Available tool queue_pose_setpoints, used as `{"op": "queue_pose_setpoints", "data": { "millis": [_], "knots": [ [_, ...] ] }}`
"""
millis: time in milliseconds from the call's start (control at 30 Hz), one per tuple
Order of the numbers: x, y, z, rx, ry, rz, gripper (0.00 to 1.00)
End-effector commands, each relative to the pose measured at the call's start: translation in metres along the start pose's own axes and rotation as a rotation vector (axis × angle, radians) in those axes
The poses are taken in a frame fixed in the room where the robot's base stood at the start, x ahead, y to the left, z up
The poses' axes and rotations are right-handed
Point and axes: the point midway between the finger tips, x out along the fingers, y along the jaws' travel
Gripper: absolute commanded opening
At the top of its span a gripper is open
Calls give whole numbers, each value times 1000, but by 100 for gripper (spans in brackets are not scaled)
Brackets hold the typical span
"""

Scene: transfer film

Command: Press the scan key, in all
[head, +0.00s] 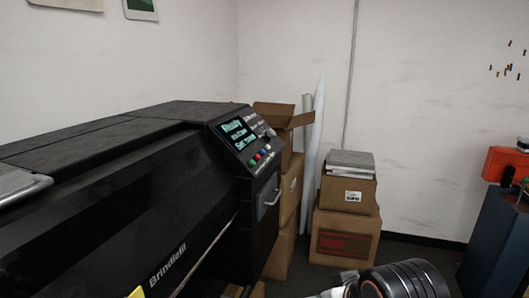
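A large black printer marked "Brindlefil" (168,265) fills the left side of the head view. Its control panel (246,143) is at the printer's right end, tilted up. The panel has a small lit screen (237,133) with pale text, too small to read surely. Below and right of the screen is a row of small coloured buttons (261,156), among them green, red and blue ones, with further small controls above. I cannot tell which one is the scan key. Part of my arm shows at the bottom edge, right of the printer and apart from the panel; my gripper's fingers are not visible.
Open and stacked cardboard boxes (289,185) stand behind the printer's right end, with white rolls (315,130) beside them. More boxes (344,236) stand at the back wall. A blue-grey cabinet (496,240) with an orange case (505,163) is at right. Some floor between is clear.

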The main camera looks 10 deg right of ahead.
Motion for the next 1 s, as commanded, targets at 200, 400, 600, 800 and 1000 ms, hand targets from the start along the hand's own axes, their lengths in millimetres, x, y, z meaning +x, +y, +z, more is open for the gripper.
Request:
{"op": "queue_pose_setpoints", "data": {
  "millis": [200,400,600,800,1000],
  "knots": [
    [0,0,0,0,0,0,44],
    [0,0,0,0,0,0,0],
    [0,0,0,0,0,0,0],
    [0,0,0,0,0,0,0],
    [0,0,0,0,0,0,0]
  ]
}}
